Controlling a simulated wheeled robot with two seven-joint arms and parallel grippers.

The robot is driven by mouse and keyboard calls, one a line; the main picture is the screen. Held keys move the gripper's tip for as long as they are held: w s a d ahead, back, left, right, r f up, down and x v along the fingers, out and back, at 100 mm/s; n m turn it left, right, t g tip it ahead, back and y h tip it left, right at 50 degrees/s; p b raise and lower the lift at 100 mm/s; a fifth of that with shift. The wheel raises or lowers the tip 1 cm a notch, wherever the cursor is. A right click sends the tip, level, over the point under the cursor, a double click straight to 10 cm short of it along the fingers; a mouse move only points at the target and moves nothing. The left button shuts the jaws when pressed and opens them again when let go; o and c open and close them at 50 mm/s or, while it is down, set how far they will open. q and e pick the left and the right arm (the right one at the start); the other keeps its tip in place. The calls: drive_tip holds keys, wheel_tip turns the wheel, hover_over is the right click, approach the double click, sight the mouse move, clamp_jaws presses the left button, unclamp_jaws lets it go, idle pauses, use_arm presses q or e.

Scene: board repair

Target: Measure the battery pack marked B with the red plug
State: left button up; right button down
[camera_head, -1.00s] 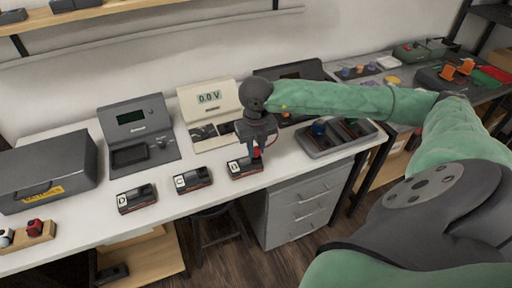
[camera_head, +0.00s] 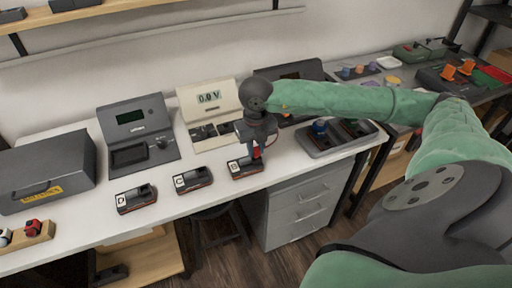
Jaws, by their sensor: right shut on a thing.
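The battery pack marked B (camera_head: 244,170) lies near the front edge of the white table, with its label at its left end. My right gripper (camera_head: 257,154) is just above its right end, pointing down. It is shut on the red plug (camera_head: 257,152), of which only a small part shows. I cannot tell whether the plug touches the pack. The beige meter (camera_head: 209,97) behind reads 0.0 V. My left gripper is not in view.
Packs marked C (camera_head: 193,180) and D (camera_head: 136,199) lie to the left in the same row. A dark grey tray (camera_head: 318,148) with items stands to the right. A grey case (camera_head: 45,170) and a wooden block (camera_head: 28,240) with a red piece are at the left.

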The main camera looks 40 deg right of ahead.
drive_tip(key=shift+f+b, duration=0.4)
drive_tip(key=shift+f, duration=0.05)
idle(0.5)
drive_tip(key=c, duration=0.9)
unclamp_jaws()
drive_tip(key=shift+c, duration=0.2)
drive_tip(key=shift+s, duration=0.1)
drive_tip(key=shift+r, duration=0.3)
drive_tip(key=shift+r, duration=0.45)
drive_tip(key=shift+r+p, duration=0.3)
drive_tip(key=shift+r, duration=0.45)
drive_tip(key=shift+r, duration=0.2)
